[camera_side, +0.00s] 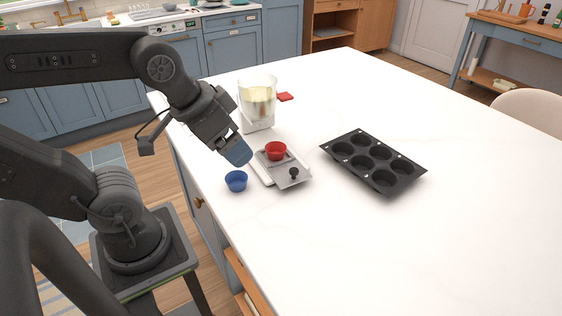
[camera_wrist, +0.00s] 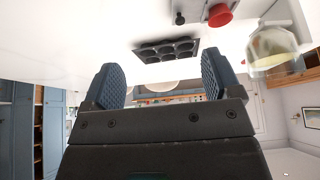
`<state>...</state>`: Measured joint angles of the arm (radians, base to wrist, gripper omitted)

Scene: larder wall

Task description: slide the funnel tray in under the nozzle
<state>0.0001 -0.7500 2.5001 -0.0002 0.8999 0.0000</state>
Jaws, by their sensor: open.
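The funnel tray (camera_side: 289,180) is a grey plate with a black knob (camera_side: 294,173) near its front right end, lying on a white base. A red cup-shaped piece (camera_side: 276,151) sits at its back end; it also shows in the wrist view (camera_wrist: 219,14). The dispenser (camera_side: 257,101), a clear hopper with pale yellow contents on a white body, stands just behind the tray. Its nozzle cannot be made out. My gripper (camera_side: 238,153) is open and empty, to the left of the tray and apart from the knob; its two blue fingers stand wide apart in the wrist view (camera_wrist: 161,78).
A dark muffin tin (camera_side: 352,178) lies to the right. A small red item (camera_side: 285,97) lies behind the dispenser. The counter's right side is clear.

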